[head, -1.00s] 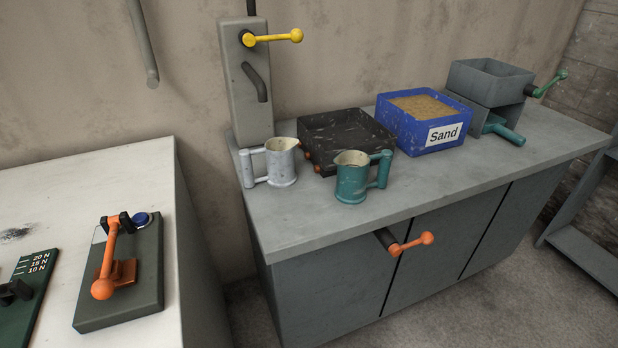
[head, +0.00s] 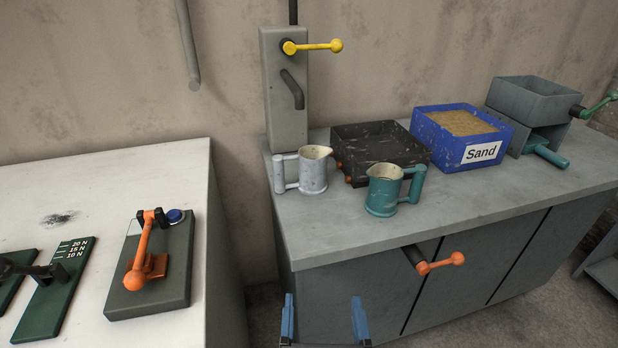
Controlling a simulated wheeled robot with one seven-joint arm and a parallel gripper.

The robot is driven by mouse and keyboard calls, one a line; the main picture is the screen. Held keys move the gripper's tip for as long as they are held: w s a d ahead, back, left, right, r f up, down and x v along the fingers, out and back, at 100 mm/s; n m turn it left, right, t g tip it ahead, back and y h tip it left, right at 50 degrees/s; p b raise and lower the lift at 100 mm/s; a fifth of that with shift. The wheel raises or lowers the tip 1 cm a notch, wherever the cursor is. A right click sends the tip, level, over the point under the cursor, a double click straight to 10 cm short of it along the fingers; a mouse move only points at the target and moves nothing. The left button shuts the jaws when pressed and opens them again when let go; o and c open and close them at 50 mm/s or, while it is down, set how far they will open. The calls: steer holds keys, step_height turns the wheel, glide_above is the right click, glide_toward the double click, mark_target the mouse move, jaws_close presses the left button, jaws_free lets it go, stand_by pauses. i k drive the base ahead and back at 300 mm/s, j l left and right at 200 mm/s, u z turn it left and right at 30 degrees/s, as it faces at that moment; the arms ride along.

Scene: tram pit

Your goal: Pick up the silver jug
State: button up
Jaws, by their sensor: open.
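The silver jug (head: 313,171) stands upright near the left end of the grey workbench top. Its handle (head: 284,173) points left and its spout points right. My gripper (head: 324,322) shows at the bottom edge of the head view as two blue fingers spread wide apart. It is open and empty, in front of the cabinet and lower in the picture than the jug, well apart from it. The rest of my gripper is below the picture.
A teal jug (head: 383,192) stands just right of the silver jug. Behind are a black tray (head: 372,134), a blue sand box (head: 436,140) and a grey tap column (head: 287,117). An orange lever (head: 436,264) sticks out of the cabinet front. A white bench (head: 80,190) stands left.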

mark_target(312, 160)
steer(key=i, duration=1)
